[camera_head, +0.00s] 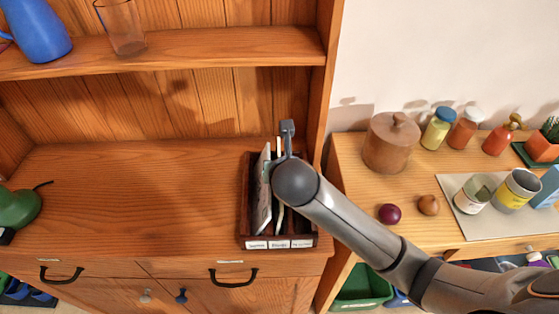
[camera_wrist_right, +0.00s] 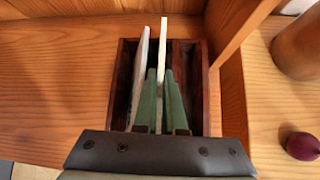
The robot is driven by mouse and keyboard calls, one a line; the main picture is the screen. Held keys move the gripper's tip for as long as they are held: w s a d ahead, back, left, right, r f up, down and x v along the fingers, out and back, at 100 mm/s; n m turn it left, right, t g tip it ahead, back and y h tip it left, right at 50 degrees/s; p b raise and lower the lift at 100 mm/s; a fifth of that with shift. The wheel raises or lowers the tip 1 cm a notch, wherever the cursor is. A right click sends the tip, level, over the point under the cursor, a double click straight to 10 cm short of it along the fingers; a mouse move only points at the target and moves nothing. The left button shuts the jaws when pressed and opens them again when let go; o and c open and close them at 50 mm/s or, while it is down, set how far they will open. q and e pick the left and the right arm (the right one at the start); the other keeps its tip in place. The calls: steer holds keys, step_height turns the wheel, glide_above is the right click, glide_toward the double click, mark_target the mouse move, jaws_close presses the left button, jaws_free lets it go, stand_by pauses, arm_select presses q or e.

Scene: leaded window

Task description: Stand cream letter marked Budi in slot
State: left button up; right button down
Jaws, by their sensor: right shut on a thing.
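My right gripper (camera_wrist_right: 160,80) is shut on a thin cream letter (camera_wrist_right: 164,45), held upright between its green fingers. The letter is over or in the middle part of the dark wooden letter rack (camera_wrist_right: 121,75). Whether its lower edge touches the rack floor is hidden. In the head view my right arm covers much of the rack (camera_head: 245,215) and the letter. A whitish letter (camera_head: 262,190) leans in the left slot and also shows in the wrist view (camera_wrist_right: 141,65). The right slot looks empty. The name on the held letter is not visible. My left gripper is out of view.
The rack has three white labels (camera_head: 279,244) on its front and stands beside the cabinet's right side panel (camera_head: 322,90). The shelf (camera_head: 140,195) left of it is clear. A side table at right holds a wooden canister (camera_head: 390,145), jars and an onion (camera_head: 389,214).

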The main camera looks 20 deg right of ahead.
steer(key=shift+f, duration=0.1)
steer(key=c, duration=0.9)
jaws_free()
steer(key=p+v, duration=0.2)
steer(key=v, duration=1)
steer(key=shift+s, duration=0.2)
